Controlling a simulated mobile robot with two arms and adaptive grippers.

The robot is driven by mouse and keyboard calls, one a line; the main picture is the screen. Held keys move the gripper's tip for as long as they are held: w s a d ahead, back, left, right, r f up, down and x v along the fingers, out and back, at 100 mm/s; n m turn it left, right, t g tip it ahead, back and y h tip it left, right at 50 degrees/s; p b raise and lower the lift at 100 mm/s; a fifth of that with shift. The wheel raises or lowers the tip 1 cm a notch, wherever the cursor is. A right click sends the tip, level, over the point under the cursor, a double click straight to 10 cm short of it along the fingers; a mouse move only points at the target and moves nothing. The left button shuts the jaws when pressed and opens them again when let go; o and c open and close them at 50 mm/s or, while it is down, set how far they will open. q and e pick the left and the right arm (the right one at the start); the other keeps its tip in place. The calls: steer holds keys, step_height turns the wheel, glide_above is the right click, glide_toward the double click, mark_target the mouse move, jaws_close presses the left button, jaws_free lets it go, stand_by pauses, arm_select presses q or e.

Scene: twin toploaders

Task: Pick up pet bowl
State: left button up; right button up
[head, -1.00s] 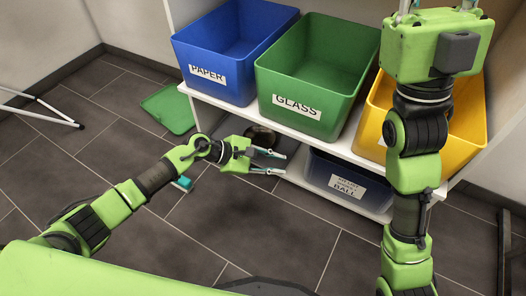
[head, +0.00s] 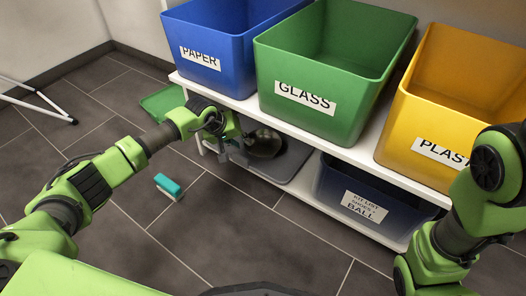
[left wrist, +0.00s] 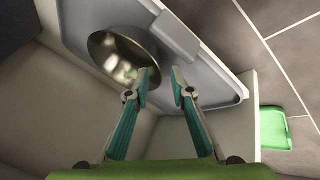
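The pet bowl is a round, shiny metal bowl (left wrist: 122,58) resting on a grey tray (left wrist: 205,85) in the left wrist view. In the head view the bowl (head: 264,143) looks dark and sits on the lower shelf, under the blue and green bins. My left gripper (left wrist: 160,76) is open, with its two teal-and-grey fingers pointing at the bowl's edge. One fingertip overlaps the bowl and the other is just beyond its rim; contact cannot be told. In the head view my left gripper (head: 238,142) is partly hidden at the shelf. My right gripper is out of view.
Above are the blue PAPER bin (head: 222,78), green GLASS bin (head: 320,120) and yellow bin (head: 425,125) on a white shelf (head: 362,158). A dark blue bin (head: 340,208) stands beside the tray below. A teal brush (head: 168,185) and green dustpan (head: 160,103) lie on the floor.

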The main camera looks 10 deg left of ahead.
mark_target(263, 147)
arm_select(q)
steer(key=shift+b+x, duration=1.7)
steer(key=shift+x, duration=0.5)
steer(key=shift+r, duration=0.1)
jaws_close()
